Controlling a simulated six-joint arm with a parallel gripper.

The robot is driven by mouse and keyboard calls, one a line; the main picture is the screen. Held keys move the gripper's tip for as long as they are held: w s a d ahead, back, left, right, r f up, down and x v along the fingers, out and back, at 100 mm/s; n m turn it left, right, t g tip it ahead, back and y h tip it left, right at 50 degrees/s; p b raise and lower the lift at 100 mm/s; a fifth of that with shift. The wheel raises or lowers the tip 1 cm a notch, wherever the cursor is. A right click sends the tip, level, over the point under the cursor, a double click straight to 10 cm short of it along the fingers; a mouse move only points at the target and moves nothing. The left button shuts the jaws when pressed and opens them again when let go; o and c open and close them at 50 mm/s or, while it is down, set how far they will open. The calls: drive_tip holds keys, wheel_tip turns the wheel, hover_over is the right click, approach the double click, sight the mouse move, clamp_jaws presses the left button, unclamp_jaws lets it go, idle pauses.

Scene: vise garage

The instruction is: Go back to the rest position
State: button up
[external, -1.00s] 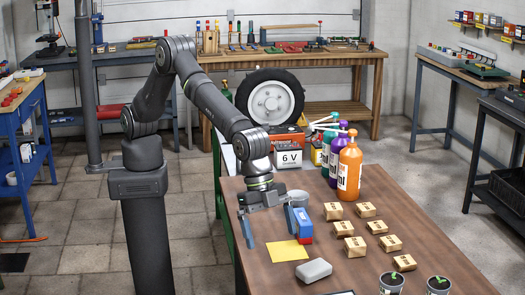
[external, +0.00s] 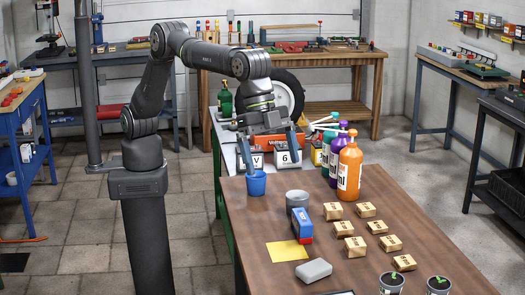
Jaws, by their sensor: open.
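My gripper (external: 271,166) is open in the external view. Its two blue fingers point down and stand wide apart, with nothing seen between them. It hangs over the far left end of the brown table (external: 235,215), in front of the white box marked 6 V (external: 287,158). The left fingertip overlaps the blue cup (external: 256,184) in the picture; I cannot tell whether they touch. My arm reaches out from its post at the left, with the forearm raised and nearly level.
A grey cup (external: 297,199), a blue and red block (external: 302,226), a yellow sheet (external: 287,251), a grey rounded block (external: 314,270) and several small cartons (external: 355,246) are on the table. Bottles (external: 350,167) stand at the right. The air above is free.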

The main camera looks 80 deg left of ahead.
drive_tip(key=w+a, duration=0.6)
drive_tip(key=w, duration=0.3)
drive_tip(key=shift+a+n, duration=0.15)
drive_tip(key=shift+n, duration=0.25)
drive_tip(key=shift+f, duration=0.1)
drive_tip(key=s+d, duration=0.6)
drive_tip(key=s, duration=0.3)
wheel_tip(320, 180, down, 9)
drive_tip(key=s+d+m, duration=0.1)
